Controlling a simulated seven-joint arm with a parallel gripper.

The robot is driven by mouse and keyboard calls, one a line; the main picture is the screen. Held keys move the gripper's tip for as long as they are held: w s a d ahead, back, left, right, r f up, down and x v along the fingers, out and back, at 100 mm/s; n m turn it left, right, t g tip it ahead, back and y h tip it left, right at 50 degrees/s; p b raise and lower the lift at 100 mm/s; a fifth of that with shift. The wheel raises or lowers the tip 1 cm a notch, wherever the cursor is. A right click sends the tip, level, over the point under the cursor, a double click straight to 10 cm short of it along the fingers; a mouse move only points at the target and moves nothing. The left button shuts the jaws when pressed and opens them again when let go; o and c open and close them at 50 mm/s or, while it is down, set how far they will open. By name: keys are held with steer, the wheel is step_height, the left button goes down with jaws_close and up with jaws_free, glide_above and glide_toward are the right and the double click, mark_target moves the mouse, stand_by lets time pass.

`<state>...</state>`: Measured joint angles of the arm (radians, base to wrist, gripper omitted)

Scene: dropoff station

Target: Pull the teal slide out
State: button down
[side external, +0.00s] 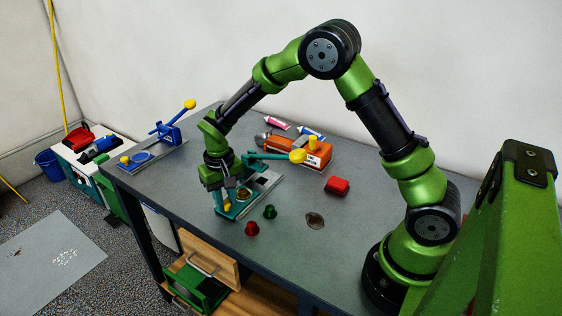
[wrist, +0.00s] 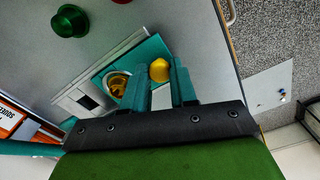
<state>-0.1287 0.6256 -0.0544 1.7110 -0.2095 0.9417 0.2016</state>
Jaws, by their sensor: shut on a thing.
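The teal slide (side external: 238,207) lies on a pale metal base (side external: 264,183) near the front left part of the bench. In the wrist view the teal slide (wrist: 150,50) reaches past one end of the base and carries a round recess (wrist: 118,83) with something yellow-brown in it. A yellow knob (wrist: 159,70) stands at the slide's outer end. My gripper (wrist: 160,78) has its two teal fingers on either side of this knob and is shut on it. In the side view my gripper (side external: 224,196) points down over the slide's end, partly hiding it.
A blue lever fixture (side external: 165,132) is at left. The bench edge is close to my gripper.

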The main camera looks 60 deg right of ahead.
steer(key=shift+a+r, duration=0.1)
steer(key=shift+a, duration=0.3)
steer(key=c, duration=0.9)
jaws_free()
steer(key=shift+d, duration=0.1)
steer(key=shift+r, duration=0.25)
step_height(320, 180, up, 16)
steer(key=shift+r, duration=0.2)
